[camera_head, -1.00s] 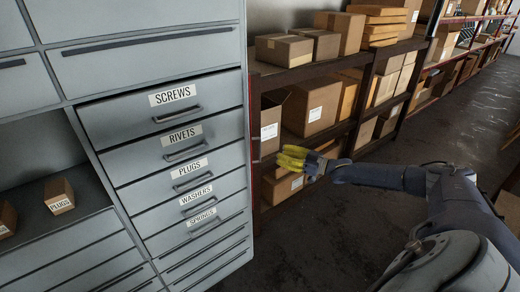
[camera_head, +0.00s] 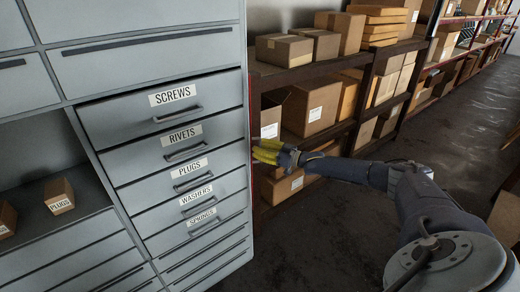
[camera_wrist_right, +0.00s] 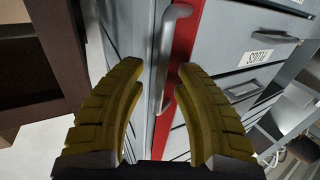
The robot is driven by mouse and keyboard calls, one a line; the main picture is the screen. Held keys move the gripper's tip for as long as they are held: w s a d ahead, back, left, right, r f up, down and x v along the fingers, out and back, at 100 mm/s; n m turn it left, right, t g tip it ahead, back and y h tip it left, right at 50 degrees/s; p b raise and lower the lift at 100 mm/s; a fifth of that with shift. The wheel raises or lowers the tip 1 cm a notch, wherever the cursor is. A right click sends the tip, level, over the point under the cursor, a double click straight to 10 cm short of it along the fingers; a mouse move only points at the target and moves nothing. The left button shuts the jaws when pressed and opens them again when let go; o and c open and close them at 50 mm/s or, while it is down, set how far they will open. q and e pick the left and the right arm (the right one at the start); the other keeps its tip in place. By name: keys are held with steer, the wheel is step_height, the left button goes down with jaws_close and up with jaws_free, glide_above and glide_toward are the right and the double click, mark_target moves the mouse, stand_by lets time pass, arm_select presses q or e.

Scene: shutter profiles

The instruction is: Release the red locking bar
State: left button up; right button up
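The red locking bar (camera_wrist_right: 206,42) runs along the cabinet's front edge in the right wrist view. A grey curved handle (camera_wrist_right: 164,60) stands along its left side, and its upper end bends toward the bar. In the head view only a thin red edge of the bar (camera_head: 250,120) shows at the cabinet's right side. My right gripper (camera_head: 257,151) has yellow fingers and is beside that edge. In the right wrist view the gripper (camera_wrist_right: 160,72) is open, with the handle between its fingertips; I cannot tell whether they touch it. My left gripper is out of view.
A shelf (camera_head: 300,72) with cardboard boxes stands behind my right gripper. The floor (camera_head: 310,245) to the right of the cabinet is clear.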

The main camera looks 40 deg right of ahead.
jaws_close()
stand_by(0.4)
steer(key=shift+w+d+r+n+g+y, duration=0.15)
steer(key=shift+w+d+n+g+y, duration=0.15)
steer(key=shift+n+g+y, duration=0.4)
steer(key=shift+w+d+n+g+y, duration=0.15)
steer(key=shift+w+n+g+y, duration=0.05)
steer(key=shift+n+g+y, duration=0.5)
steer(key=shift+w+d+n+g+y, duration=0.15)
steer(key=shift+n+g+y, duration=0.3)
steer(key=shift+y, duration=0.35)
steer(key=shift+n+g+y, duration=0.45)
steer(key=shift+g+y, duration=0.05)
steer(key=shift+g, duration=0.05)
